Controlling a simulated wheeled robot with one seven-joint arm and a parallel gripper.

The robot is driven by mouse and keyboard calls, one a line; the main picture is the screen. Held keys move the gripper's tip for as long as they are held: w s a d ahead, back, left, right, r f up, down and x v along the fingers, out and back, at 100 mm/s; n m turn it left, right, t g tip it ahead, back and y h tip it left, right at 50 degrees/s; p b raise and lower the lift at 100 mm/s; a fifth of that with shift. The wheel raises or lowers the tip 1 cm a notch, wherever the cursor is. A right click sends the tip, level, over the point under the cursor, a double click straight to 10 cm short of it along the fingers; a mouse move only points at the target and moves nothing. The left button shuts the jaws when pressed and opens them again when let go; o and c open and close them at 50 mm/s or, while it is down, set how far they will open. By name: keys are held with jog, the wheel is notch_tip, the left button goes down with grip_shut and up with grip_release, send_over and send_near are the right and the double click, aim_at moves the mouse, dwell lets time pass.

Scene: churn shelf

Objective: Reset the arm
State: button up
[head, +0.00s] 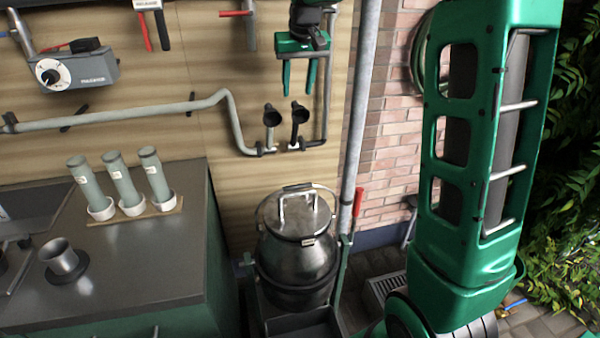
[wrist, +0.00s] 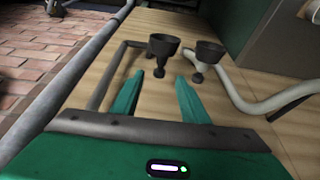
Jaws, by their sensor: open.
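My gripper (head: 300,76) hangs in front of the wooden wall panel at the top middle of the head view. Its two green fingers point down and stand apart with nothing between them. In the wrist view my gripper (wrist: 158,92) also shows its fingers apart and empty. Two dark funnel cups on pipe ends, the left cup (head: 272,115) and the right cup (head: 298,112), are below the fingertips in the head view. In the wrist view the two cups (wrist: 163,45) (wrist: 209,52) appear beyond the fingertips, apart from them.
A metal churn (head: 298,252) with a lidded top stands below. A vertical grey pipe (head: 358,110) runs close to the right of my gripper. A counter (head: 150,255) at left bears several tubes in white cups (head: 101,208) and a metal cup (head: 61,259). A grey box with a dial (head: 80,73) is on the wall.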

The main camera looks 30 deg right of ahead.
dwell(0.5)
jog(key=s+d+f+m+g, duration=0.1)
jog(key=s+d+f, duration=0.15)
jog(key=s, duration=0.75)
jog(key=s+d+f+m+g, duration=0.15)
jog(key=s+d, duration=0.25)
jog(key=s, duration=0.7)
jog(key=s+f+m, duration=0.1)
jog(key=s+f, duration=0.4)
jog(key=s, duration=0.6)
jog(key=s+f+g+y, duration=0.1)
jog(key=s+f, duration=0.4)
jog(key=s, duration=0.6)
jog(key=shift+s+a+f+m, duration=0.2)
jog(key=shift+s+a+m, duration=0.15)
jog(key=shift+a, duration=0.1)
jog(key=shift+g, duration=0.25)
jog(key=shift+w+f, duration=0.2)
jog(key=shift+w, duration=0.45)
